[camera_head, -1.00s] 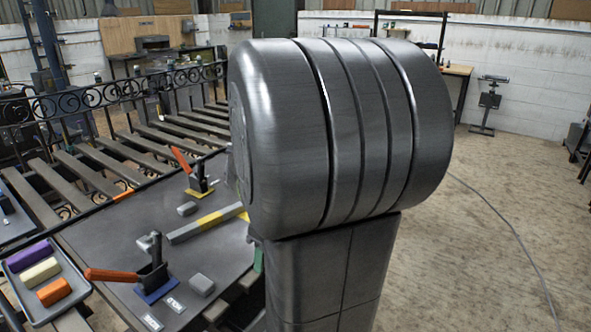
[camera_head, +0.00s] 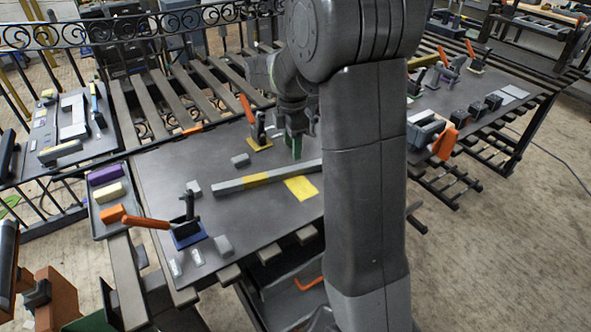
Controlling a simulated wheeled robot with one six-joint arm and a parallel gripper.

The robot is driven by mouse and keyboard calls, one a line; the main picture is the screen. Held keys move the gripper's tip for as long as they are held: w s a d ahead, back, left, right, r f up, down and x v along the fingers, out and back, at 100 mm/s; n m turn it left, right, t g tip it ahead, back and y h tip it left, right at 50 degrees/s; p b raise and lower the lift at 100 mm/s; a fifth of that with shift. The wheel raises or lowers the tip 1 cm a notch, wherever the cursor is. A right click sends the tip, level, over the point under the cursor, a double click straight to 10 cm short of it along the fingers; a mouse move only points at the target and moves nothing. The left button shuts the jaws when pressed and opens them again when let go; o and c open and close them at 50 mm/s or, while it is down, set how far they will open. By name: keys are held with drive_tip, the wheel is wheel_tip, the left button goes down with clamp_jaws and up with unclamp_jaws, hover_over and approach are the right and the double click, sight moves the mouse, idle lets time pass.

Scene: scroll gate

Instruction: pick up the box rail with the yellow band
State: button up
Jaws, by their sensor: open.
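The box rail with the yellow band (camera_head: 256,180) is a long grey square bar. It lies on the dark table plate (camera_head: 165,200), slanting slightly up to the right, and its right end meets the outline of my arm. My gripper (camera_head: 297,128) hangs over the plate behind the rail's right part, apart from it, and is open with nothing seen between its jaws. My arm partly hides the area right of it.
An orange-handled clamp on a blue base (camera_head: 188,236) stands in front of the rail; another on a yellow base (camera_head: 259,143) stands behind. A tray (camera_head: 96,222) of coloured bars is left.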

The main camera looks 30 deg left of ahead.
sight(293, 168)
wheel_tip(293, 168, down, 8)
drive_tip(key=shift+r, duration=0.1)
idle(0.4)
clamp_jaws()
